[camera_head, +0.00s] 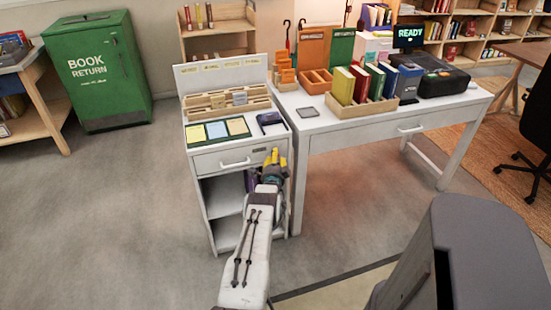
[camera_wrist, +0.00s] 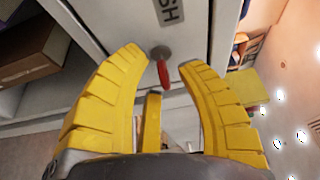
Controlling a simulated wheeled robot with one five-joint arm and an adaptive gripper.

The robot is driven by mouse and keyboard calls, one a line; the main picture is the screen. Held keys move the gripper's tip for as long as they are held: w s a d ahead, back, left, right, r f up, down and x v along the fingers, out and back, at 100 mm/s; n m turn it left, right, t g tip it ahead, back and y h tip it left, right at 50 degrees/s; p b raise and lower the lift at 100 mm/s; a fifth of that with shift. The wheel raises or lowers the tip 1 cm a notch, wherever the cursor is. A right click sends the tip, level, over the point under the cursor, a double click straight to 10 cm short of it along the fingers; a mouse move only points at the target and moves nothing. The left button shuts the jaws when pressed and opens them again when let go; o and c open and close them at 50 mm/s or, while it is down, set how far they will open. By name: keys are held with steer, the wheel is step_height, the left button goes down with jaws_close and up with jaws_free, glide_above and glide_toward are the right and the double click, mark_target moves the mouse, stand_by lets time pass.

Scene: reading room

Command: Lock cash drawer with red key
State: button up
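The cash drawer (camera_head: 234,157) is the white front with a grey handle in the small cabinet, and it looks shut. In the wrist view its face (camera_wrist: 118,18) carries a dark label (camera_wrist: 170,10) ending in "SH". A round metal lock (camera_wrist: 160,52) sits below the label. The red key (camera_wrist: 163,74) stands out from the lock, seemingly inserted. In the head view my gripper (camera_head: 273,157) is at the drawer's right end, hiding the key and lock.
Open shelves (camera_head: 222,195) lie under the drawer. Trays and cards stand on the cabinet top. A white desk (camera_head: 345,122) with books and a black machine adjoins on the right. A green book return bin (camera_head: 98,70) stands at the left. The floor (camera_head: 120,200) left of the cabinet is clear.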

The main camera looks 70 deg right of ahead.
jaws_close()
steer(key=n+b, duration=0.1)
steer(key=b, duration=0.2)
steer(key=shift+f+h, duration=0.3)
steer(key=n+b, duration=0.1)
steer(key=b, duration=0.1)
steer(key=shift+b, duration=1.4)
steer(key=shift+r+n+h+b, duration=0.3)
steer(key=shift+n+b, duration=0.1)
steer(key=shift+b, duration=0.35)
steer(key=shift+w, duration=0.1)
steer(key=shift+o, duration=0.9)
jaws_free()
